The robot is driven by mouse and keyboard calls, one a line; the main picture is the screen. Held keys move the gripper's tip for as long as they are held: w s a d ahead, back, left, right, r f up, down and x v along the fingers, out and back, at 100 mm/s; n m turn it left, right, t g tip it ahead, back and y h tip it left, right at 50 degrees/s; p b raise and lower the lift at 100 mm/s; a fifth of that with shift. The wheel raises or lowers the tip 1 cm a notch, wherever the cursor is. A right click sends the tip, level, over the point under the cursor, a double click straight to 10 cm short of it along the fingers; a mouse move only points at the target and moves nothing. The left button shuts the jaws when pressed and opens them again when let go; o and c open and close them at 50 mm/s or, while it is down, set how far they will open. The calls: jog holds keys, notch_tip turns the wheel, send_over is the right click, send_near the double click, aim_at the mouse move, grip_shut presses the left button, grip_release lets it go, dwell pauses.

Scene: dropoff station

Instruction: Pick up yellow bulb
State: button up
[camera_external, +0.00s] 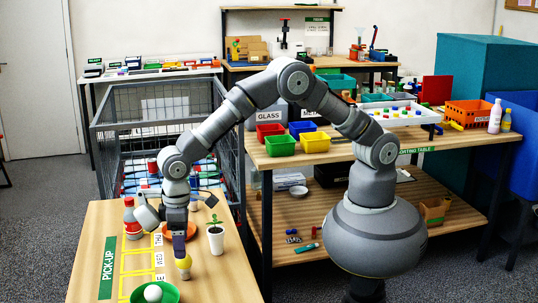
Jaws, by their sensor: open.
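The yellow bulb (184,262) is on the wooden pick-up table (84,272) at the lower left, near its front right part. My gripper (180,252) points down right above the bulb. Its dark fingers hide the bulb's upper end. I cannot tell from this view whether the fingers touch the bulb or stand around it. My gripper is open.
A white cup with a plant (215,240) stands close right of my gripper. An orange plate (168,230) lies behind it. A green bowl (171,292) with a white ball is at the front. A red-capped bottle (131,214) stands at the left. A wire cage (104,148) is behind.

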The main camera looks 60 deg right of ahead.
aim_at(185, 268)
jog(key=f, duration=0.2)
jog(key=s+f+b, duration=0.1)
jog(key=f, duration=0.1)
jog(key=shift+a, duration=0.1)
jog(key=f+b, duration=0.2)
jog(key=f, duration=0.3)
jog(key=shift+w+b, duration=0.2)
jog(key=shift+b, duration=0.1)
jog(key=shift+r, duration=0.1)
jog(key=c, duration=0.9)
